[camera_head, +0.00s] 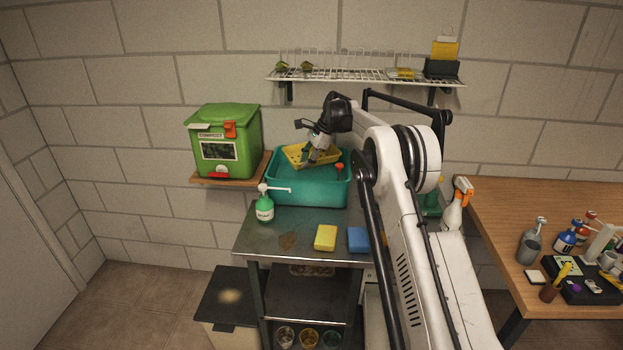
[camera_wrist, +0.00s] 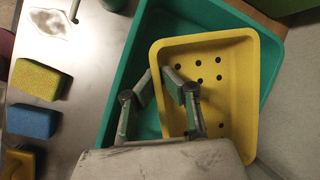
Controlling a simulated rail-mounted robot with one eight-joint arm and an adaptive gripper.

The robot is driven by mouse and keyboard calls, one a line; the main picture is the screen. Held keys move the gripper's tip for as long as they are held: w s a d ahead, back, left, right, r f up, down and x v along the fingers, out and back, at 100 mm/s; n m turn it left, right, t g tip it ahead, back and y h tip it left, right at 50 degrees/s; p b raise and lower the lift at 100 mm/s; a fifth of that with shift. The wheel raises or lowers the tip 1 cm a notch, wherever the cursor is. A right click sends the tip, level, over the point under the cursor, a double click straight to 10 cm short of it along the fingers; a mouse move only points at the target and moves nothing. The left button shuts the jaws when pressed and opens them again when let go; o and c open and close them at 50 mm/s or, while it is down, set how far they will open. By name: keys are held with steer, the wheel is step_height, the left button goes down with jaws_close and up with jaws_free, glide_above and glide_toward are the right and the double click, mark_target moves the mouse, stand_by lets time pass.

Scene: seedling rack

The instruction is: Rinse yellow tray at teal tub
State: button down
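The yellow tray (camera_wrist: 238,85) has several dark holes in its floor. My gripper (camera_wrist: 157,72) has one finger inside its wall and one outside, shut on the wall nearest it. In the head view the tray (camera_head: 293,154) sits tilted within the upper part of the teal tub (camera_head: 310,191), and my gripper (camera_head: 311,157) reaches down at its front edge. The tub also shows around the tray in the wrist view (camera_wrist: 117,113). Whether the tray touches the tub's floor is hidden.
A green soap bottle (camera_head: 264,207), yellow sponge (camera_head: 325,237) and blue sponge (camera_head: 358,239) stand on the metal table (camera_head: 290,222) before the tub. A green compost bin (camera_head: 226,140) is left. A wire rack (camera_head: 350,77) hangs above. A spray bottle (camera_head: 455,207) is right.

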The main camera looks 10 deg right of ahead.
steer(key=shift+r+p, duration=0.55)
steer(key=shift+r, duration=1.15)
stand_by(1.0)
steer(key=shift+r+p, duration=0.8)
steer(key=shift+r, duration=1.2)
